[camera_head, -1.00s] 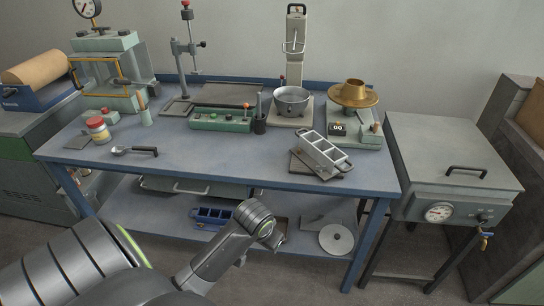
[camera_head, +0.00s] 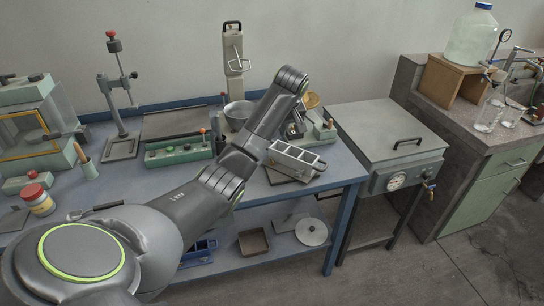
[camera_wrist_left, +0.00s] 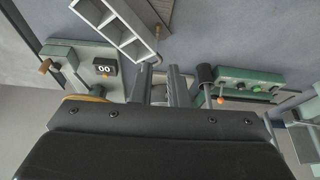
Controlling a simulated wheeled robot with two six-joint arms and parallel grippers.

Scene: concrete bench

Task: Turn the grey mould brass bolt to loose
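The grey mould (camera_head: 294,158), a metal block with open square compartments, lies on a dark plate near the front right of the blue bench. It also shows at the top of the left wrist view (camera_wrist_left: 118,30). My left gripper (camera_head: 297,128) is above and just behind the mould, partly hidden by my own arm. In the left wrist view its two fingers (camera_wrist_left: 161,86) stand apart with nothing held between them. The mould is beside the fingers, apart from them. My right gripper is not in view.
A device with a 00 display (camera_wrist_left: 104,67) stands close to the gripper. A green control box (camera_head: 180,151), a bowl (camera_head: 238,113) and a tall grey stand (camera_head: 232,50) are behind. A grey lidded cabinet (camera_head: 385,135) stands right of the bench. A blue mould (camera_head: 198,253) is on the lower shelf.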

